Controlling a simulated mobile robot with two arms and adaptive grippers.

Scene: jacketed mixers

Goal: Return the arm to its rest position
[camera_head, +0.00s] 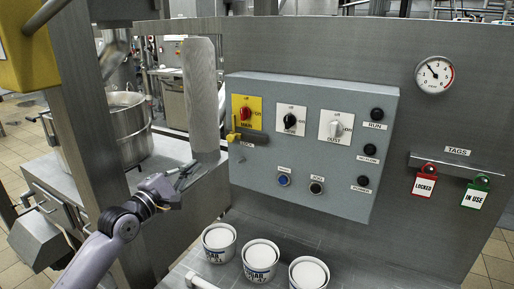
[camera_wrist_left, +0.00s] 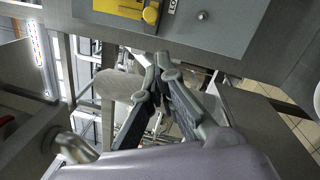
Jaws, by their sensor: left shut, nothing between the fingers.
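My left arm (camera_head: 100,248) comes in from the lower left of the head view. My left gripper (camera_head: 184,174) is shut and empty, left of the grey control panel (camera_head: 300,190) and apart from it. In the left wrist view the fingers of my left gripper (camera_wrist_left: 162,72) come together at their tips. The panel's lower edge (camera_wrist_left: 215,35) shows above them, with part of its yellow plate (camera_wrist_left: 120,8). My right gripper is not in view.
Three white tubs (camera_head: 219,241) stand on the ledge below the panel. A steel post (camera_head: 88,125) rises close to my left arm. A metal vessel (camera_head: 128,125) is behind it. Tags hang at right: red (camera_head: 424,184) and green (camera_head: 475,194). A gauge (camera_head: 434,74) is above them.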

